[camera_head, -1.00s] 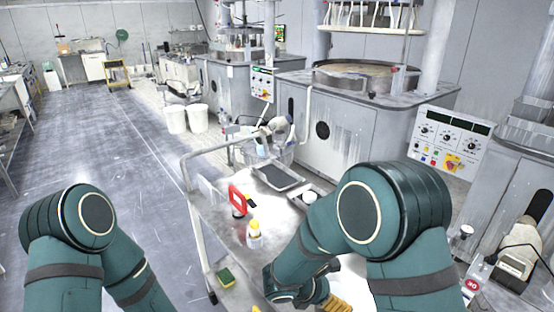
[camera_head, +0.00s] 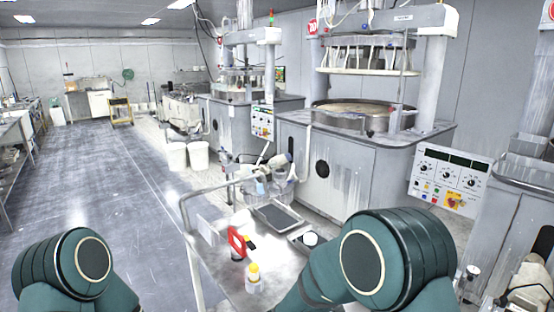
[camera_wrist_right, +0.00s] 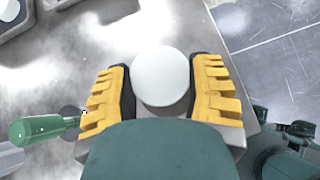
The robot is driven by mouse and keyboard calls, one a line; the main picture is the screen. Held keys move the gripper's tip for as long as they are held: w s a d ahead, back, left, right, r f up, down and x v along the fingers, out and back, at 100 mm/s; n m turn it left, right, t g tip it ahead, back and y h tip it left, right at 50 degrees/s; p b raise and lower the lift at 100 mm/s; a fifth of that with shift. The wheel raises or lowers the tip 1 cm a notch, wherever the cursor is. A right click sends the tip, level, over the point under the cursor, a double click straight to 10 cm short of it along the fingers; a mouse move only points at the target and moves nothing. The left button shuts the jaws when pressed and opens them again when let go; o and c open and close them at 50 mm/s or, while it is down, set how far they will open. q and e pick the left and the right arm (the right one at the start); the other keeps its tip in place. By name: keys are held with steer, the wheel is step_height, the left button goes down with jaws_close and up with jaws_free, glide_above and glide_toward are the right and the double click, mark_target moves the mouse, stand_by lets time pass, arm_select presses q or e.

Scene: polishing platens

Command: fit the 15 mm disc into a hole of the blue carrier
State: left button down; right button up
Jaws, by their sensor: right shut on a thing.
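In the right wrist view, my right gripper (camera_wrist_right: 164,92) has yellow ridged fingers shut on a white round-topped thing (camera_wrist_right: 161,76). Its face is smooth and plain. I cannot tell from this angle how thick it is, or whether it is the 15 mm disc. The right gripper is out of the head view, below its lower edge. My left gripper does not show clearly in either view. I cannot make out a blue carrier with holes in these frames.
Polishing machines (camera_head: 345,170) stand behind. A control panel (camera_head: 450,180) is at the right. The floor (camera_head: 100,190) on the left is clear.

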steer(key=shift+r+p, duration=2.15)
steer(key=shift+r, duration=1)
